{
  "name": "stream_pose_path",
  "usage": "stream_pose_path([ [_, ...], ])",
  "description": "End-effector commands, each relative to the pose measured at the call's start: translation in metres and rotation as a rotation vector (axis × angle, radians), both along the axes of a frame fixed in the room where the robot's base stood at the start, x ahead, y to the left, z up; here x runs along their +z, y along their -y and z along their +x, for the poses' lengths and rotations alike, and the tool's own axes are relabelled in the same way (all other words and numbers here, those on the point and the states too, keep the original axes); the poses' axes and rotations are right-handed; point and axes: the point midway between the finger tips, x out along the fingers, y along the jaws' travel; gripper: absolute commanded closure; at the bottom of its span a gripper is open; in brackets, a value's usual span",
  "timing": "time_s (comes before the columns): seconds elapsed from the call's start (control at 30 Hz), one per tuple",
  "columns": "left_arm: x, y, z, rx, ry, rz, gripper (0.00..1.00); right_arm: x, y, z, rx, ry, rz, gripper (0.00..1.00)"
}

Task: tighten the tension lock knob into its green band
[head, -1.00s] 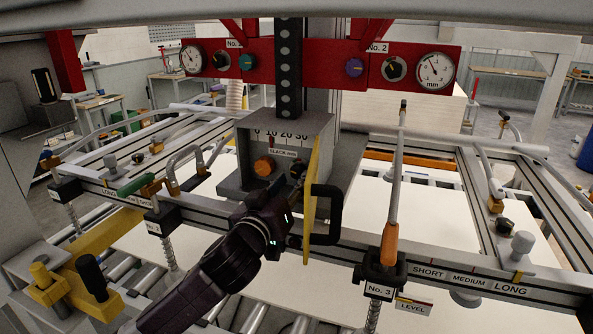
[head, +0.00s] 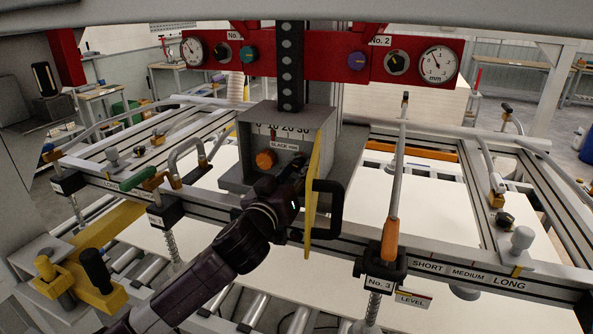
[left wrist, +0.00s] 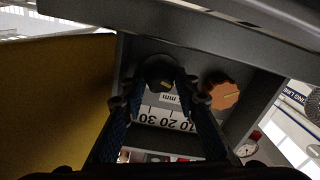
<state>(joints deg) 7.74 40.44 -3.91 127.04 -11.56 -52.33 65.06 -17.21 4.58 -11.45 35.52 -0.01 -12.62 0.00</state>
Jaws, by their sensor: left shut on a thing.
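A grey box (head: 318,120) labelled SLACK mm with a 0 to 30 scale stands on the crossbeam. A black knob (left wrist: 158,72) with a pale pointer line is on its face, beside an orange knob (left wrist: 221,90), which also shows in the head view (head: 266,159). My left gripper (left wrist: 162,80) has its two fingers on either side of the black knob and is shut on it. In the head view the left gripper (head: 294,184) hides most of that knob. I see no green band around it. My right gripper is in neither view.
A yellow panel (head: 315,185) with a black handle (head: 330,212) stands close to the right of my left gripper. An orange-gripped lever (head: 391,238) rises at station No. 3. A red bar (head: 310,66) with dials crosses above.

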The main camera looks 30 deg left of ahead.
Motion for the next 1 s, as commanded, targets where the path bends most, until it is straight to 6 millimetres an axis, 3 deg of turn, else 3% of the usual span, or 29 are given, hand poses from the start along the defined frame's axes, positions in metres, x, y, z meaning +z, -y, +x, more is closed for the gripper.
stream_pose_path([
  [0.5,0.0,-0.001,0.0,0.001,-0.097,0.398,0.96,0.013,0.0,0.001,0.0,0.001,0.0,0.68],
  [0.87,0.0,-0.001,0.0,0.001,-0.103,0.426,0.96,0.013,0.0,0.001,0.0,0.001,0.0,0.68],
  [0.9,0.0,-0.001,0.0,0.001,-0.103,0.426,0.71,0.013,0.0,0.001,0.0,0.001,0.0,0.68],
  [1.0,0.0,-0.001,0.0,0.001,-0.102,0.425,0.64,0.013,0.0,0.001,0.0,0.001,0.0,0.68],
])
